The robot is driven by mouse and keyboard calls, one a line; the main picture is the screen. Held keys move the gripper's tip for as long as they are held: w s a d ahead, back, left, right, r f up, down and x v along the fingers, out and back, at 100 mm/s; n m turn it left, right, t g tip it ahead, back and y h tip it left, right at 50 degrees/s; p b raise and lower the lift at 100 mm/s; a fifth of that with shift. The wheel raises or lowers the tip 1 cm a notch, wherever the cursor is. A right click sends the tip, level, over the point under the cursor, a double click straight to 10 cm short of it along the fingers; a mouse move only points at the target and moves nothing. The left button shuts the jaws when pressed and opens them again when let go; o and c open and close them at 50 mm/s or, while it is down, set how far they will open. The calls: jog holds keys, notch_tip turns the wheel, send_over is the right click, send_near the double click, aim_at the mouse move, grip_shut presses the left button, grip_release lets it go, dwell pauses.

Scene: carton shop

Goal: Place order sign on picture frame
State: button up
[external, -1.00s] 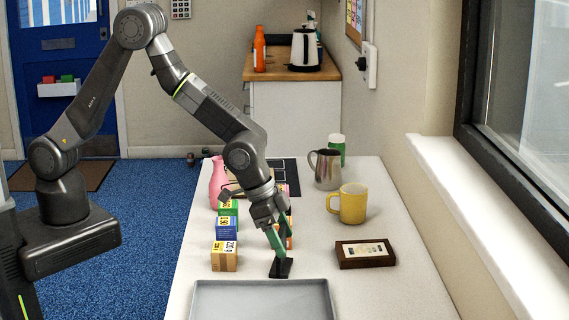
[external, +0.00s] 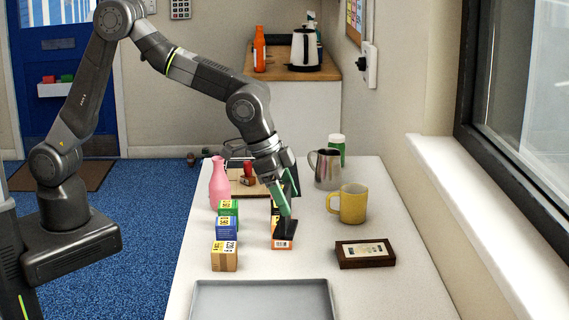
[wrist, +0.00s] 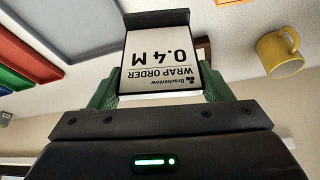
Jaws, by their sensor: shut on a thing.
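My gripper (external: 284,197), with green fingers, is shut on the order sign (external: 286,229) and holds it above the table. In the external view the sign is a dark, thin shape in front of an orange-and-black box. In the wrist view the sign (wrist: 160,62) shows a white card reading "WRAP ORDER 0.4 M" with a black foot, between the fingers. The picture frame (external: 365,253) is dark brown and lies flat on the table, to the right of and nearer the camera than my gripper. The two are apart.
A grey tray (external: 262,300) lies at the near edge. Green, blue and brown boxes (external: 225,257) stand in a row on the left, near a pink vase (external: 219,184). A yellow mug (external: 352,204) and a metal jug (external: 326,168) stand behind the frame. Table around the frame is clear.

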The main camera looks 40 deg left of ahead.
jog(key=w+d+r+m, duration=0.1)
jog(key=w+d, duration=0.3)
jog(key=w, duration=0.3)
jog(key=w+d+r+m, duration=0.1)
jog(key=w+d+r, duration=0.1)
jog(key=w+d, duration=0.4)
jog(key=shift+g, duration=0.4)
jog(key=f, duration=0.3)
jog(key=a+f+p, duration=0.1)
jog(key=f, duration=0.3)
jog(key=w+f+p, duration=0.1)
jog(key=f, duration=0.2)
jog(key=shift+a+f, duration=0.15)
jog(key=shift+a, duration=0.05)
jog(key=shift+f, duration=0.1)
jog(key=shift+f, duration=0.2)
jog(key=o, duration=1.2)
jog(key=shift+r, duration=0.1)
jog(key=shift+r, duration=0.1)
jog(key=shift+r, duration=0.2)
jog(key=b+v, duration=0.2)
jog(key=v, duration=0.9)
jog(key=shift+a+r, duration=0.3)
jog(key=shift+a, duration=0.05)
